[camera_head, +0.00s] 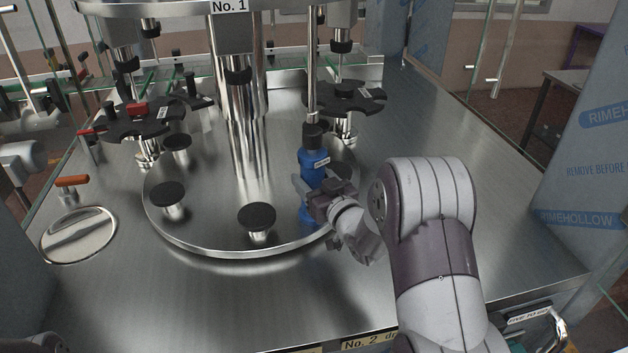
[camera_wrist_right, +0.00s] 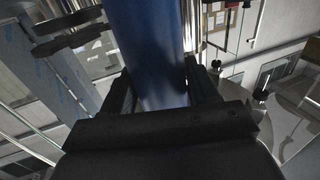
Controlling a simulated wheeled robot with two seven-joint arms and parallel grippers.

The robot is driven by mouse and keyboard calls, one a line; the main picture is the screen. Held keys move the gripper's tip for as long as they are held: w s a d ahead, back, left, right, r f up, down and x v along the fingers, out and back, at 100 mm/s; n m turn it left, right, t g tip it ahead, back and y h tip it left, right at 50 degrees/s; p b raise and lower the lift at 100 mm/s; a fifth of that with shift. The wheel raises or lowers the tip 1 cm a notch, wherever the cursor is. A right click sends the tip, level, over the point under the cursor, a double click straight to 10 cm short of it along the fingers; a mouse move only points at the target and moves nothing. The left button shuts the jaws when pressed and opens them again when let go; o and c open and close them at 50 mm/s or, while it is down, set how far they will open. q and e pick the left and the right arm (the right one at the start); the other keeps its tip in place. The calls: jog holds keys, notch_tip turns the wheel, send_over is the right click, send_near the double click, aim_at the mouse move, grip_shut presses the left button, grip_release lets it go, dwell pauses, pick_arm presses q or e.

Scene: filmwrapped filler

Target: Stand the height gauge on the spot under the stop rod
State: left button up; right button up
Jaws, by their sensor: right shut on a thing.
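The height gauge (camera_head: 313,166) is a blue, bottle-like cylinder with a small white label and a dark top. It stands about upright at the right part of the round steel turntable (camera_head: 207,233), with a vertical steel rod (camera_head: 311,75) directly above it. My right gripper (camera_head: 318,195) is shut on the gauge's lower part. In the right wrist view the blue body (camera_wrist_right: 147,50) rises between the two dark fingers. My left gripper is not in view.
Black-topped posts (camera_head: 257,218) stand on the turntable left of the gauge. Dark star wheels (camera_head: 346,97) sit behind it and at the left. A thick steel column (camera_head: 240,110) rises at the centre. The steel deck at right is clear, and a film-wrapped panel (camera_head: 590,165) borders it.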

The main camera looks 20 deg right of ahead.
jog(key=shift+f+b, duration=0.15)
jog(key=shift+b, duration=0.2)
dwell(0.7)
jog(key=o, duration=1.6)
jog(key=shift+f, duration=0.1)
jog(key=s, duration=0.4)
jog(key=s+b, duration=0.1)
jog(key=s, duration=0.3)
jog(key=s+b, duration=0.1)
jog(key=s, duration=0.3)
jog(key=shift+s+d, duration=0.35)
jog(key=shift+d, duration=0.05)
